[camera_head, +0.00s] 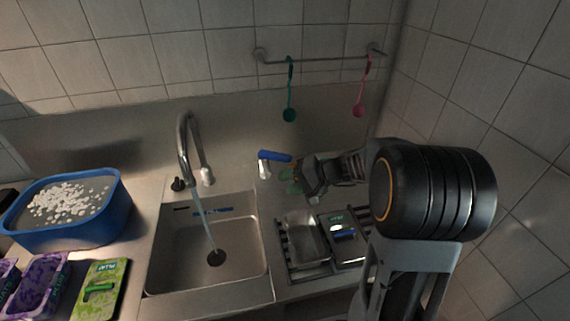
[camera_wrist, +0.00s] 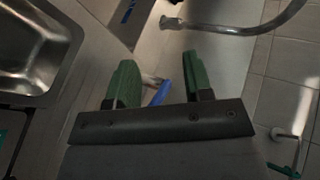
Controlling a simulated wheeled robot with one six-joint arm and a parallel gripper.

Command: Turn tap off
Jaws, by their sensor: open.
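The curved metal tap (camera_head: 185,135) stands behind the sink, and a stream of water (camera_head: 205,222) runs from its spout into the basin. Its blue lever (camera_head: 274,156) sits on a pale metal base right of the spout and points right. My gripper (camera_head: 290,180) is just right of and slightly below the lever. In the wrist view, the green fingers of my gripper (camera_wrist: 160,62) are apart and empty. The blue lever (camera_wrist: 160,93) shows in the gap between them, nearer the left finger; contact cannot be told. The tap spout (camera_wrist: 240,27) also shows there.
The sink basin (camera_head: 170,255) lies left of my arm. A rack with a metal tray (camera_head: 303,237) is below my gripper. A blue tub (camera_head: 75,238) of white pieces stands far left. Teal (camera_head: 289,113) and pink (camera_head: 359,108) utensils hang from a wall rail.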

